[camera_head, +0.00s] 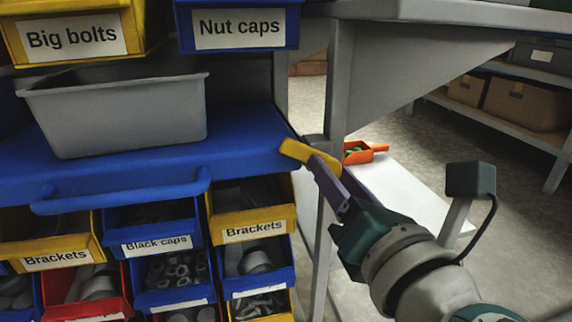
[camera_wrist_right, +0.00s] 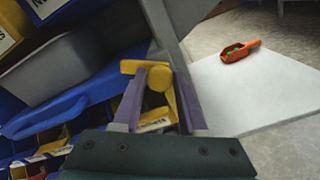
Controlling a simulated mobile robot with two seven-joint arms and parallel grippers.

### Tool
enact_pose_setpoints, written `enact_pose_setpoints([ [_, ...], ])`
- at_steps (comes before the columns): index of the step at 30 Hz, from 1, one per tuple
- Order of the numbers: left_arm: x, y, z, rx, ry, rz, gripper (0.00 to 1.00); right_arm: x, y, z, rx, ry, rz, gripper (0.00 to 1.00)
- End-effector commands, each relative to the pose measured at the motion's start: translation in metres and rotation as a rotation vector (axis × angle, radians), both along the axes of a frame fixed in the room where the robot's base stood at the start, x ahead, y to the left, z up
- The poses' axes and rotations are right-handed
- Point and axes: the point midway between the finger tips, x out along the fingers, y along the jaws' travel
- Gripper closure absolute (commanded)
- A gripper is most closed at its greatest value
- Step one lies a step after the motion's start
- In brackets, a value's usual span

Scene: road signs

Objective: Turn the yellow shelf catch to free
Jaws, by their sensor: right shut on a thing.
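The yellow shelf catch (camera_head: 295,151) sits at the right front corner of the blue shelf (camera_head: 245,150), beside a grey post. In the right wrist view the catch (camera_wrist_right: 158,78) shows a round hub and a bar that points left. My right gripper (camera_head: 325,172) reaches in from the lower right, its purple fingers on either side of the catch and shut on it. The fingers hide part of the catch in the head view. My left gripper is not in view.
A grey bin (camera_head: 115,118) stands on the blue shelf, which has a blue handle (camera_head: 120,192) in front. Labelled bins hang above and below. An orange scoop (camera_head: 362,153) lies on a white board (camera_head: 400,185) at the right. A grey bench leg (camera_head: 335,85) stands close behind the catch.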

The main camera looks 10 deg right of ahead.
Motion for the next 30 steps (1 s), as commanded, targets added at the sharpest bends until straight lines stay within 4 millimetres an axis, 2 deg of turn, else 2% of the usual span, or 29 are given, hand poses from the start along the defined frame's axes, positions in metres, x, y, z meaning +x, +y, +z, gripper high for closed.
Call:
enact_pose_setpoints([
  [15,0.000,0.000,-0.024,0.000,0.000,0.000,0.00,0.000,-0.001,-0.003,0.494,0.016,0.000,1.00],
  [30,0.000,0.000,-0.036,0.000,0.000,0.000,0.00,0.000,-0.002,-0.003,0.910,0.031,-0.001,1.00],
])
